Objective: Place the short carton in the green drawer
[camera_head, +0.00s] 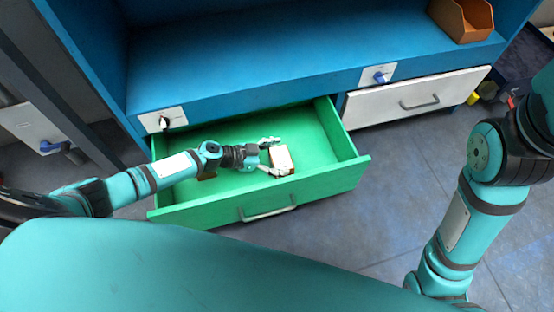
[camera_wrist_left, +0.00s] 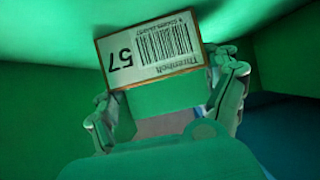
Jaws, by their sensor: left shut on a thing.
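The short carton (camera_head: 282,158) is a small box with a pale top and brown edges. In the left wrist view the carton (camera_wrist_left: 150,48) shows a white label with a barcode and the number 57. My left gripper (camera_head: 270,157) is shut on the carton, with one finger on each side of it. The gripper fingers (camera_wrist_left: 170,110) also show in the left wrist view. The green drawer (camera_head: 322,187) is pulled open, and the carton is within its walls. I cannot tell whether the carton touches the drawer floor. My right gripper is out of view.
A blue cabinet (camera_head: 250,62) stands above the drawer. A closed white drawer (camera_head: 418,97) is to the right, and an orange-brown bin (camera_head: 462,18) sits on the blue top. The drawer's right part is empty, and grey floor lies in front.

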